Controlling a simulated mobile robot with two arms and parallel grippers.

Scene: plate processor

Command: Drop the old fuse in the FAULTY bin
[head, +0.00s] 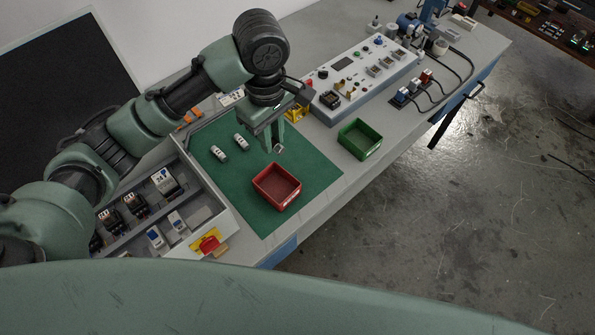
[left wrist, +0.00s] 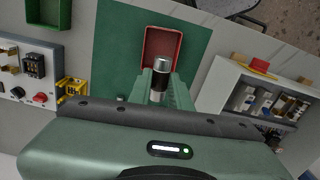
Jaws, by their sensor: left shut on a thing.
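My left gripper (head: 273,146) is shut on a fuse, a small cylinder with silver ends and a dark band; the fuse (left wrist: 159,80) shows best in the left wrist view. The gripper also shows there (left wrist: 158,92). It holds the fuse above the green mat, just behind the red bin in the head view. The red bin (head: 258,188) is open-topped and looks empty, with a pale front label too small to read. It also shows in the left wrist view (left wrist: 146,45), partly hidden by the fuse. My right gripper is not in view.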

